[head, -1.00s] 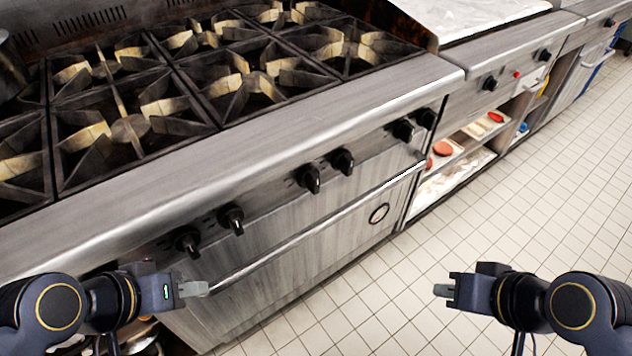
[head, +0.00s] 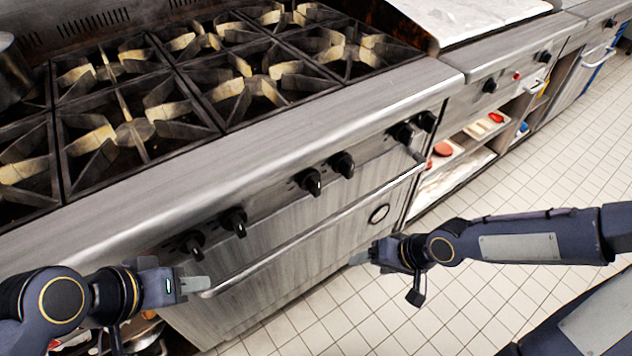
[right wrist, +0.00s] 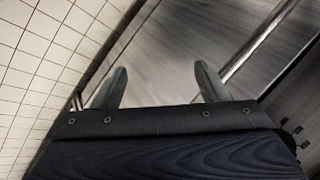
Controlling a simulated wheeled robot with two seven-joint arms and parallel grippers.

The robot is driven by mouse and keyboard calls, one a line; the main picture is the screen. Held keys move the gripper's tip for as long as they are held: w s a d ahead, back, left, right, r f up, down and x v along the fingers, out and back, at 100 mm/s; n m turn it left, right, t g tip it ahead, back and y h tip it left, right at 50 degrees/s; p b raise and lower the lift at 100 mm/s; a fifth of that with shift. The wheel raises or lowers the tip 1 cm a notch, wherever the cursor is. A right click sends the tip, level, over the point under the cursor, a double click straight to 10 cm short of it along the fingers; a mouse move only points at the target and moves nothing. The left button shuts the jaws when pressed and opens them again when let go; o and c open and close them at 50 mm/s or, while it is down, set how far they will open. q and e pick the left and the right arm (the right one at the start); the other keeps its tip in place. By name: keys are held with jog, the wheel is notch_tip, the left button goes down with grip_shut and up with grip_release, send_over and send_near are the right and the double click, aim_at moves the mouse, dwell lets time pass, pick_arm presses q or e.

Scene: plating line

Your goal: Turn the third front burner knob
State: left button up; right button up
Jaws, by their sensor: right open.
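The stove's front panel carries a row of black burner knobs in the head view. The third knob from the left (head: 309,181) sits near the panel's middle, with the fourth (head: 342,164) close to its right. My right gripper (head: 358,258) is below and right of the third knob, in front of the oven door and apart from the knobs. In the right wrist view its two fingers (right wrist: 160,88) are spread and empty. My left gripper (head: 195,284) is below the first knob (head: 193,243), with nothing seen in it; its finger gap cannot be made out.
The oven door (head: 285,262) has a long handle bar (head: 325,222) below the knobs; the bar also shows in the right wrist view (right wrist: 255,42). Black grates (head: 130,130) cover the stove top. An open shelf (head: 455,180) stands to the right. The tiled floor (head: 530,200) is clear.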

jog(key=w+a+r+m+t+y, duration=0.1)
jog(key=w+a+r+y, duration=0.1)
jog(key=w+a+y, duration=0.3)
jog(key=m+t+y+p, duration=0.1)
jog(key=m+t+y, duration=0.3)
jog(key=m+t, duration=0.15)
send_near(321, 189)
jog(key=x, duration=0.4)
jog(key=shift+r+n, duration=0.1)
jog(key=shift+n, duration=0.35)
jog(key=p+x, duration=0.1)
jog(key=x, duration=0.6)
jog(key=shift+a, duration=0.2)
jog(key=c, duration=0.9)
